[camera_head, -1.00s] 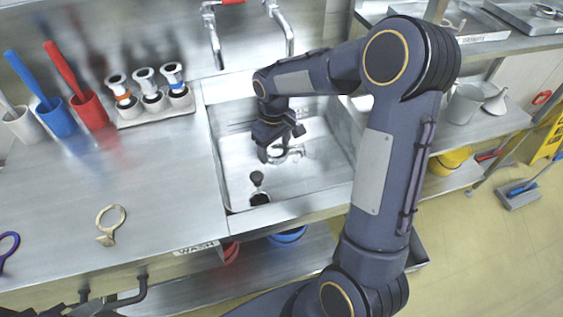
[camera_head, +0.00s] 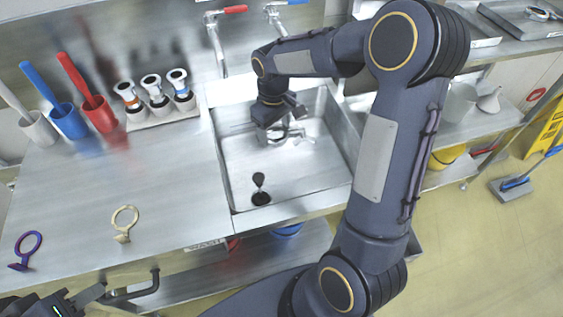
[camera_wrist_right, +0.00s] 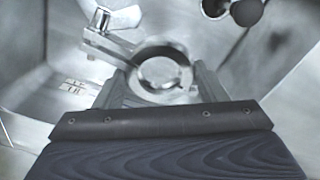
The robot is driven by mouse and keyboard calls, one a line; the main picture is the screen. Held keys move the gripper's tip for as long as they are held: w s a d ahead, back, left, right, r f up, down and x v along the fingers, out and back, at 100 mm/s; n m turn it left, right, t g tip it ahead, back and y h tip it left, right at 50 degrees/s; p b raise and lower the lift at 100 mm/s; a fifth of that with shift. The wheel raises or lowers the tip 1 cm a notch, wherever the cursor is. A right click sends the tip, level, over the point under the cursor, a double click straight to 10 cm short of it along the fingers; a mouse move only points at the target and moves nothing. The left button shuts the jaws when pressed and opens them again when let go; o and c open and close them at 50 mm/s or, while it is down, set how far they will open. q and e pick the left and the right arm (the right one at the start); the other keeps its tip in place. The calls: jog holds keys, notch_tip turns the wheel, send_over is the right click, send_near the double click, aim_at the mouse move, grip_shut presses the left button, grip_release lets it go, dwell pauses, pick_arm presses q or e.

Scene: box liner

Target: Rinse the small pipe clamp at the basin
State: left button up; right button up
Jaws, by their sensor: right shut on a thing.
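The small pipe clamp, a shiny metal ring with a side tab, shows in the right wrist view (camera_wrist_right: 188,78) and in the head view (camera_head: 292,134). My right gripper (camera_head: 282,122) is shut on it and holds it inside the basin (camera_head: 300,175), toward the back below the taps. In the right wrist view, the fingers (camera_wrist_right: 160,88) sit on either side of the ring. I see no clear water stream. My left gripper (camera_head: 85,299) is only partly in view at the lower left, below the counter's front edge, and its opening is unclear.
A red-handled tap (camera_head: 232,10) stands behind the basin. A beige ring clamp (camera_head: 124,220) and a purple one (camera_head: 30,245) stand on the counter. Red (camera_head: 100,114), blue (camera_head: 70,122) and white (camera_head: 38,130) brush cups and a rack of fittings (camera_head: 160,112) stand at the back left.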

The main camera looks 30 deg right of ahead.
aim_at(275, 132)
jog(key=shift+r+p, duration=1.35)
jog(key=shift+r, duration=0.7)
dwell(0.5)
notch_tip(275, 132, up, 4)
jog(key=p, duration=0.3)
dwell(0.9)
